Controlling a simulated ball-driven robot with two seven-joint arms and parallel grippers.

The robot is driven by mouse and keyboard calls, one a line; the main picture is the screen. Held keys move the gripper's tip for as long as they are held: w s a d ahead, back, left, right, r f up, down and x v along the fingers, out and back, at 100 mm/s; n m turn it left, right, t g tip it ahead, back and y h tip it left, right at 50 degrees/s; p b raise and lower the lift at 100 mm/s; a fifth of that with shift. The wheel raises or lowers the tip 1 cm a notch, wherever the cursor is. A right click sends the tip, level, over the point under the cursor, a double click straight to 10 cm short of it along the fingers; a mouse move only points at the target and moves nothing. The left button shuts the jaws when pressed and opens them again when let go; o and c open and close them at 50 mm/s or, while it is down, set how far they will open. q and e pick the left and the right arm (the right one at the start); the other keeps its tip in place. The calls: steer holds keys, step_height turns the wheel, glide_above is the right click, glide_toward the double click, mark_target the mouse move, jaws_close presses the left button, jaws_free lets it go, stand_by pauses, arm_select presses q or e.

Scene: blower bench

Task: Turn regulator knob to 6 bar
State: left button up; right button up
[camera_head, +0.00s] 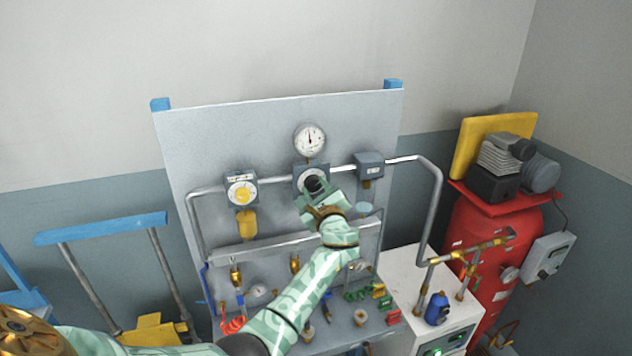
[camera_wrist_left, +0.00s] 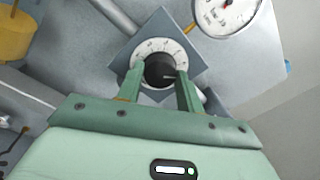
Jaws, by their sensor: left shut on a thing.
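The black regulator knob (camera_wrist_left: 160,70) sits on a white dial ring (camera_wrist_left: 174,45) on a grey square block. My left gripper (camera_wrist_left: 160,84) is shut on it, with one finger on each side. In the head view, the knob (camera_head: 313,184) shows just above my left gripper (camera_head: 317,197). A round white pressure gauge (camera_head: 310,140) is above the regulator; its needle points nearly straight up. In the wrist view, part of that gauge (camera_wrist_left: 224,12) is at the top right. The scale numbers are too small to read. My right gripper is not in view.
A grey panel (camera_head: 270,125) carries pipes, a yellow-centred dial (camera_head: 242,190) to the left and a grey box (camera_head: 369,165) to the right. Fittings and coiled hoses are below. A red tank (camera_head: 480,240) with a compressor stands at the right.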

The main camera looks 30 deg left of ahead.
arm_select(q)
steer(key=shift+f+m+p, duration=0.1)
steer(key=shift+m+p, duration=1.15)
steer(key=shift+m, duration=0.55)
steer(key=o, duration=1)
